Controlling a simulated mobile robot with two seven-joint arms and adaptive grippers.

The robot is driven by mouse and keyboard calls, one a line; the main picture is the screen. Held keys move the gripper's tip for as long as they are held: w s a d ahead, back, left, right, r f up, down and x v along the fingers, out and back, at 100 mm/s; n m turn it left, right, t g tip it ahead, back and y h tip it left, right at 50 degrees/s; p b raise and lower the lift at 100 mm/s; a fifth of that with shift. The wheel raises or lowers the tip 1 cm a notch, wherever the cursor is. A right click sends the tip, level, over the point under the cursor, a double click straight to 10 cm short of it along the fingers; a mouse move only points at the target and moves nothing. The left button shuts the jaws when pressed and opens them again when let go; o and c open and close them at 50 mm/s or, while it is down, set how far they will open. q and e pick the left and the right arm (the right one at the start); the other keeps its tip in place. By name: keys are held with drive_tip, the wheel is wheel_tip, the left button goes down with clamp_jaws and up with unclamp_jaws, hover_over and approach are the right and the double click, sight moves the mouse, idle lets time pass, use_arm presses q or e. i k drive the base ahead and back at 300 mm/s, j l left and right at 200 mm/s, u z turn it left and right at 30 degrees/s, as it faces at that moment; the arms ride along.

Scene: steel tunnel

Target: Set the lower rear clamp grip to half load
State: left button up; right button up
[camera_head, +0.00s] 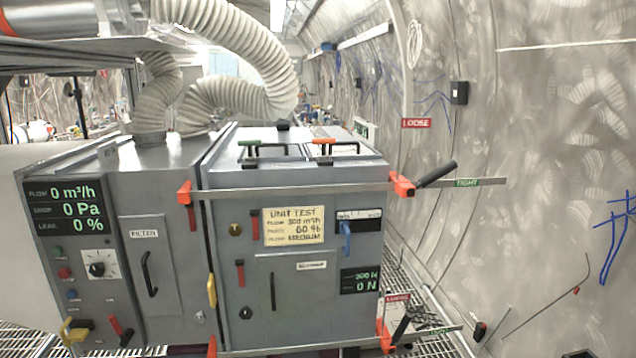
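A steel box unit with a "UNIT TEST" card (293,227) fills the middle of the head view. A lower clamp bar (290,349) crosses its bottom edge and ends at the right in a red jaw (386,338). A black grip (402,324) stands there, tilted up to the right, between a red "LOOSE" label (397,298) and a green "TIGHT" label (440,331). A small display (360,281) reads 300 N above 0 N. Neither gripper is in view.
An upper clamp bar (290,193) has its own black grip (436,174), with "LOOSE" above and "TIGHT" to the right. The curved tunnel wall (540,150) bounds the right. Floor grating (440,347) shows at lower right. White hoses (240,40) run overhead.

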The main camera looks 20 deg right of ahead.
sight(405, 321)
drive_tip(key=z, duration=1.3)
